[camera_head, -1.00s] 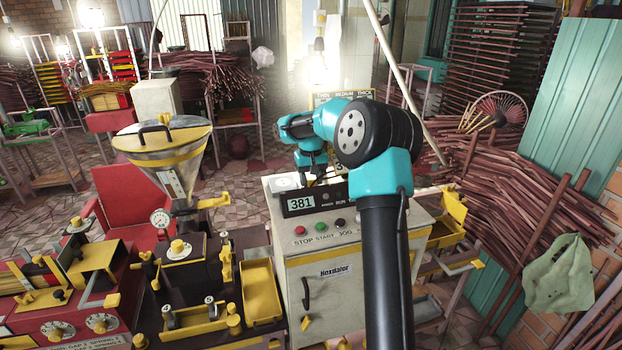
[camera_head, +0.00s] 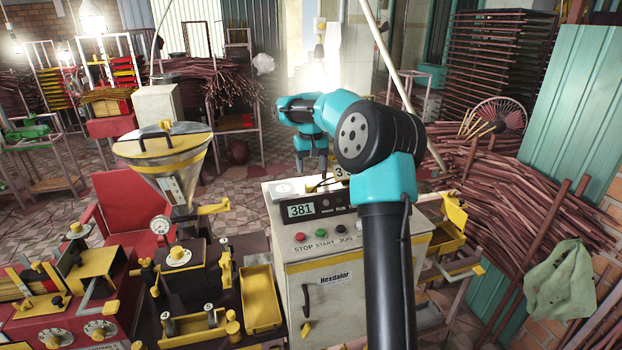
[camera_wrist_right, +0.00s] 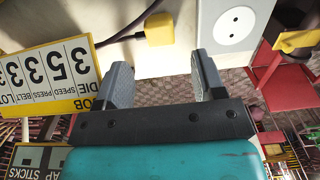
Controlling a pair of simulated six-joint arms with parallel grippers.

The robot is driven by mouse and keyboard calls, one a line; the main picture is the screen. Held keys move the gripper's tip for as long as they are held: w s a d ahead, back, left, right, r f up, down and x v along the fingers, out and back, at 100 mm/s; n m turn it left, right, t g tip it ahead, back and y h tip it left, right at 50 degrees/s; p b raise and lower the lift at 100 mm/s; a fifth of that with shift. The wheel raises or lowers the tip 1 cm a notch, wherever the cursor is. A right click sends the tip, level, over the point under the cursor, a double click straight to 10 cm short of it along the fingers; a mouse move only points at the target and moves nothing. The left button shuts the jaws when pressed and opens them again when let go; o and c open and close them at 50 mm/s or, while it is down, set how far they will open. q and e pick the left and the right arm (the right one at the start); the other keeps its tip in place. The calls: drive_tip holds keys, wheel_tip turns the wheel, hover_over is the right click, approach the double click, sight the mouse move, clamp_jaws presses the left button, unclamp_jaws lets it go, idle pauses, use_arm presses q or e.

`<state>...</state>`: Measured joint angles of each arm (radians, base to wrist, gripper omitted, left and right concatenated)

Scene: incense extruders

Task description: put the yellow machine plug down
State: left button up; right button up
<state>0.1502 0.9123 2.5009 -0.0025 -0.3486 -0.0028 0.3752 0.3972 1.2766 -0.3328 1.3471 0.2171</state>
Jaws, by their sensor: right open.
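The yellow machine plug (camera_wrist_right: 160,28) lies on the pale cabinet top in the right wrist view, its dark cable running off to the left. It is apart from the grey socket plate (camera_wrist_right: 236,22) beside it. My right gripper (camera_wrist_right: 163,75) is open and empty, its two grey fingers spread with the plug just beyond them and not gripped. In the head view my right gripper (camera_head: 312,168) hangs above the back of the cabinet top. I cannot make out the plug in the head view. My left gripper is not in view.
The cabinet (camera_head: 335,280) carries a display reading 381 and several buttons. A yellow-edged job card (camera_wrist_right: 50,80) stands close to my right gripper. A yellow tray (camera_head: 262,298) and a funnel machine (camera_head: 165,160) are to the left. Stick bundles (camera_head: 500,210) lie to the right.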

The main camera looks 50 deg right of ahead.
sight(311, 184)
wheel_tip(311, 184, up, 6)
idle(0.8)
